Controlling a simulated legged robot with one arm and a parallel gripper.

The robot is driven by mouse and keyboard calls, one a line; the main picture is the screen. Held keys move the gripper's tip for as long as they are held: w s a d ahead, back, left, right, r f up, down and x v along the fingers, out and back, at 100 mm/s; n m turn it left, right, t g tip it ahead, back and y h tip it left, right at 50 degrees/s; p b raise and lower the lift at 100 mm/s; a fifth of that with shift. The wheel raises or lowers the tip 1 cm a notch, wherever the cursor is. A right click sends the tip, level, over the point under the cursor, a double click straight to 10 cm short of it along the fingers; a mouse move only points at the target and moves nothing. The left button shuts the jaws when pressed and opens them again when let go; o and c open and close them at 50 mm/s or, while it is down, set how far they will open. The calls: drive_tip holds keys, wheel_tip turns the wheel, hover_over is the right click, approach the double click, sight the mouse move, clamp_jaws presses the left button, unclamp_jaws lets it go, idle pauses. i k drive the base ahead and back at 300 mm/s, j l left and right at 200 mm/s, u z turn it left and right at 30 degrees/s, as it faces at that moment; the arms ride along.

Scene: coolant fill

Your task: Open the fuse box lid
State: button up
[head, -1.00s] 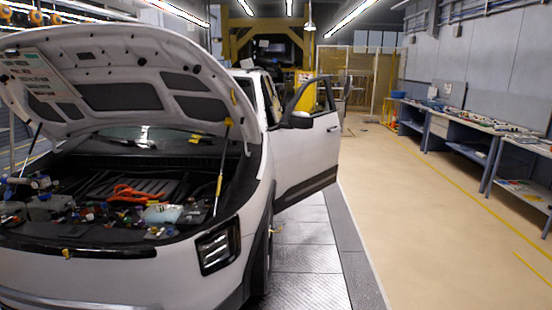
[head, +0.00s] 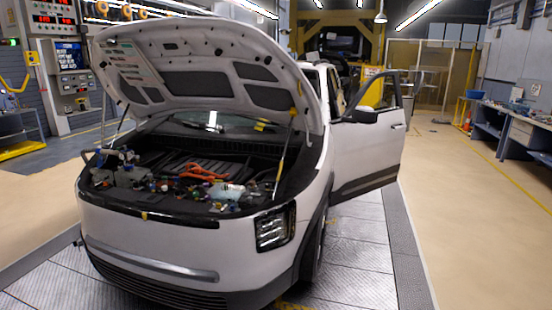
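A white car (head: 175,245) stands ahead with its hood (head: 200,65) propped up. The engine bay (head: 190,170) is open to view and holds orange cables (head: 200,173), a pale translucent reservoir (head: 228,191) and several small coloured caps and parts. I cannot tell which part in the bay is the fuse box or how its lid stands; the details are too small. My gripper is not in view.
The car's door (head: 368,140) on the right stands open into the aisle. Workbenches (head: 515,125) line the right wall, and control cabinets (head: 65,60) stand at the left. The beige floor (head: 455,240) on the right is clear. Metal plates lie around the car.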

sight(254, 195)
drive_tip(key=i+u, duration=0.15)
drive_tip(key=i, duration=0.45)
drive_tip(key=i+l+u, duration=0.1)
drive_tip(key=i, duration=0.5)
drive_tip(key=i+l+u, duration=0.15)
drive_tip(key=i, duration=0.45)
drive_tip(key=i+l+u, duration=0.15)
drive_tip(key=i, duration=0.45)
